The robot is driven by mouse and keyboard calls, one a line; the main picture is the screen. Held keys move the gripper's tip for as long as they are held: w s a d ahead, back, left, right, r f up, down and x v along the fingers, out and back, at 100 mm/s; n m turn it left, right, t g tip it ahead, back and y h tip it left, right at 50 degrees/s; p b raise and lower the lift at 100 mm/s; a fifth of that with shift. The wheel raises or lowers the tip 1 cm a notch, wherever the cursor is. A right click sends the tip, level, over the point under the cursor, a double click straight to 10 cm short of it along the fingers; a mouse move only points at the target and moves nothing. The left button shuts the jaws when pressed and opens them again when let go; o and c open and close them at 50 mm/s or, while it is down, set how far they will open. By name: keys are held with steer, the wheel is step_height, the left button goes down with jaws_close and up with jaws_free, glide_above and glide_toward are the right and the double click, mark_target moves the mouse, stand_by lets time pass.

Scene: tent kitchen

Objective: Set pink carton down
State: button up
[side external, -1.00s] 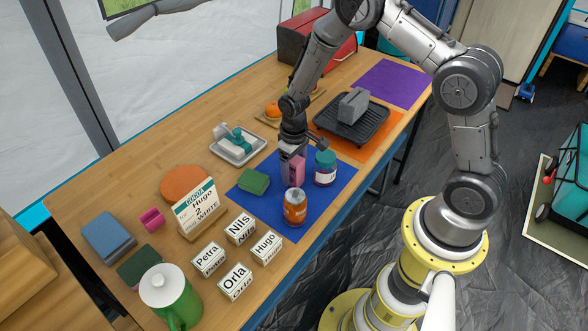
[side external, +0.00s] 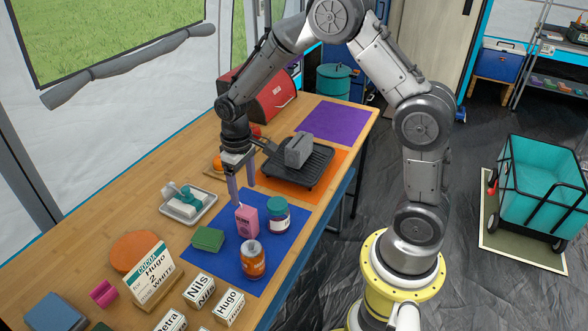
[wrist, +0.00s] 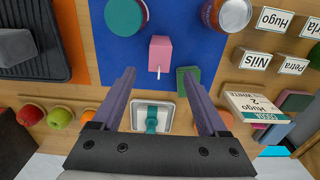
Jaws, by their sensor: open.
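The pink carton (side external: 247,221) stands upright on the blue mat (side external: 281,254), between the teal-lidded jar (side external: 278,218) and the green block (side external: 208,239). My gripper (side external: 246,195) is open, with its fingers pointing down above and just behind the carton. In the wrist view the carton (wrist: 160,54) lies beyond the spread fingertips (wrist: 160,80), apart from them, with nothing held between them.
An orange-brown jar (side external: 252,260) stands on the blue mat near its front edge. A white tray with a teal item (side external: 189,206) is left of my gripper. A black grill pan (side external: 298,165) is behind right. Name blocks (side external: 199,290) and a cocoa sign (side external: 153,275) stand front left.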

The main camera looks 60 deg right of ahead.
steer(key=s+r+t, duration=0.2)
steer(key=s+r, duration=0.3)
steer(key=r, duration=0.5)
steer(key=s+a+r+t, duration=0.1)
steer(key=s+r, duration=0.3)
steer(key=s, duration=0.4)
steer(key=s+a+r+t, duration=0.1)
steer(key=s+r+t, duration=0.1)
steer(key=s+r, duration=0.3)
steer(key=s, duration=0.4)
steer(key=shift+s, duration=0.25)
steer(key=shift+o, duration=0.5)
steer(key=shift+s+t, duration=0.3)
steer(key=shift+s, duration=0.2)
steer(key=shift+w, duration=0.15)
